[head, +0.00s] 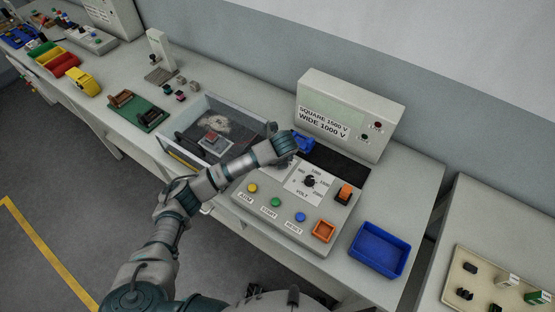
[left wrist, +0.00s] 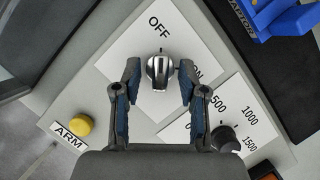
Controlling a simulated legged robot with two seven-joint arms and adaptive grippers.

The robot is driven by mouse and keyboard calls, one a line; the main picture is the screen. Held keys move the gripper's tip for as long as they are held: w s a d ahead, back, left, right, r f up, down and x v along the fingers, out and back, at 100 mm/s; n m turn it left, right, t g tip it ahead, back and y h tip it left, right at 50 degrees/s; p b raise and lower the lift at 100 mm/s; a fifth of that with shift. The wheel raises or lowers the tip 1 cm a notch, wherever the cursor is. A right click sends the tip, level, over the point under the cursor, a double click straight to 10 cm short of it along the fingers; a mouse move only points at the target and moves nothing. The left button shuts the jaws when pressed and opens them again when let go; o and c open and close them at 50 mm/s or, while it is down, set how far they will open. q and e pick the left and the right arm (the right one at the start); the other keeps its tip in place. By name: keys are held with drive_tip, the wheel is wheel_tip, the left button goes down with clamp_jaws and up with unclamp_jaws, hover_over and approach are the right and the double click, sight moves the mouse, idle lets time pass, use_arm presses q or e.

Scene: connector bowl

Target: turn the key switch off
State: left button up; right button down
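The key switch (left wrist: 158,72) is a silver knob with a dark lengthwise bar, on a white plate (left wrist: 118,50) marked OFF above it and ON to its right in the left wrist view. The bar runs roughly up and down in that view, in line with OFF. My left gripper (left wrist: 160,64) is open, with one finger on each side of the knob and gaps between; I cannot tell its height over the plate. In the head view my left arm reaches over the control panel (head: 333,222), and its hand hides the key switch. My right gripper is not in view.
The panel also has a black volt dial (head: 309,181), an orange rocker switch (head: 344,193) and yellow, green and blue buttons. A meter box (head: 347,112) stands behind. A blue tray (head: 378,250) sits right, and a clear-lidded box (head: 213,128) left. A blue connector (head: 304,143) lies beside the hand.

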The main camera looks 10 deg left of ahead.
use_arm(q)
drive_tip(key=shift+w, duration=0.1)
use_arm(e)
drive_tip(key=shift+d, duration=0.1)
use_arm(q)
drive_tip(key=shift+r, duration=0.1)
drive_tip(key=v, duration=1.1)
drive_tip(key=shift+r, duration=0.3)
drive_tip(key=shift+d, duration=0.1)
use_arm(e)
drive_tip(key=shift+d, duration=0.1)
